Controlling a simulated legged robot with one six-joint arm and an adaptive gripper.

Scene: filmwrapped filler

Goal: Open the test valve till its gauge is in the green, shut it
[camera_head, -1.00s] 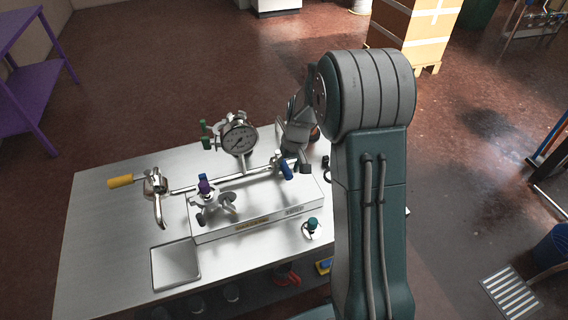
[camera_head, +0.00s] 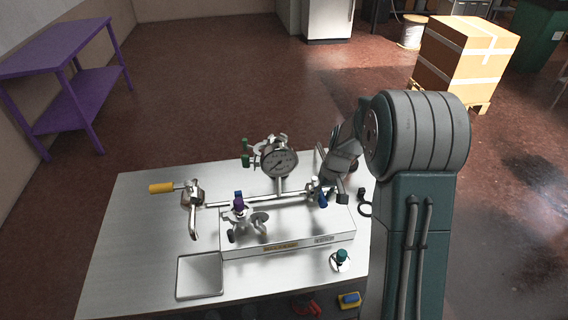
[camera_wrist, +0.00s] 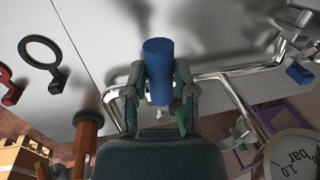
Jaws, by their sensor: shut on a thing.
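A round pressure gauge (camera_head: 279,160) stands on a pipe rig on the metal bench; it shows partly in the wrist view (camera_wrist: 292,155), with "bar" and "1.0" on its dial. Its needle is too small to read against any green zone. A blue handle (camera_head: 323,199) sits on the pipe to the right, below the gauge. In the wrist view my gripper (camera_wrist: 158,88) is shut on the blue handle (camera_wrist: 158,60), one finger on each side. In the head view my gripper (camera_head: 338,190) is beside that handle, partly hidden behind my arm.
A yellow-handled valve (camera_head: 163,188) is at the left, a purple knob (camera_head: 239,203) in front, and green handles (camera_head: 245,153) beside the gauge. A square tray (camera_head: 200,277) and a teal-capped item (camera_head: 341,259) are near the front.

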